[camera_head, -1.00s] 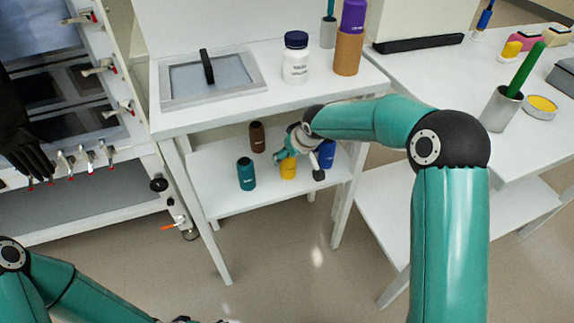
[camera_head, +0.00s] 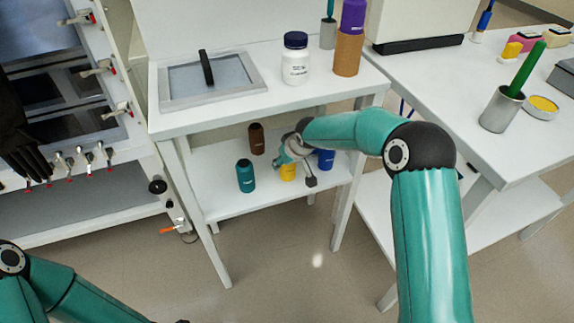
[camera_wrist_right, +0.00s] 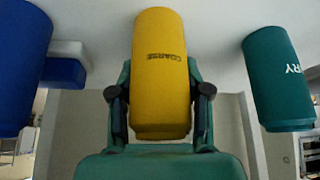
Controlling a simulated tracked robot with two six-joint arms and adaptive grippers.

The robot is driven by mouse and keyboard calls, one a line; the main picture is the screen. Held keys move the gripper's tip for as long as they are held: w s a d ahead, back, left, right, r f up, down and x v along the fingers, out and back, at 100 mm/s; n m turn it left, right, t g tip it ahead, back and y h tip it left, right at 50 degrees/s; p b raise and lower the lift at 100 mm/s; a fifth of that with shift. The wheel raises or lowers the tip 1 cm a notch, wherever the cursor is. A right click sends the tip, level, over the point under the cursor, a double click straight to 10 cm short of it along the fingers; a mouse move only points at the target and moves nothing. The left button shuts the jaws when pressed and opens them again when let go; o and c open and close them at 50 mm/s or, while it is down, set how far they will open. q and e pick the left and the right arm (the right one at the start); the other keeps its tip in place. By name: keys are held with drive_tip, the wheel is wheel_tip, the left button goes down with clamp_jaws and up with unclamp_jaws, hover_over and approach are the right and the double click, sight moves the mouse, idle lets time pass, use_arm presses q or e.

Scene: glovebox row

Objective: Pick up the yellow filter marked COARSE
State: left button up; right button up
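The yellow filter (camera_head: 288,172) stands on the lower shelf (camera_head: 222,205) of the white table, partly hidden behind my right gripper (camera_head: 295,168) in the head view. In the right wrist view the yellow filter (camera_wrist_right: 160,60) shows its COARSE marking, and the fingers of my right gripper (camera_wrist_right: 160,100) lie on either side of it. Narrow gaps show between the fingers and the filter, so the gripper looks open around it.
A teal filter (camera_head: 246,176), a brown filter (camera_head: 257,138) and a blue filter (camera_head: 326,159) stand around the yellow one on the shelf. The tabletop (camera_head: 225,115) is close above. Table legs flank the shelf, whose front left is free.

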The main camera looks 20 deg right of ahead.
drive_tip(key=c, duration=0.6)
drive_tip(key=shift+r, duration=0.15)
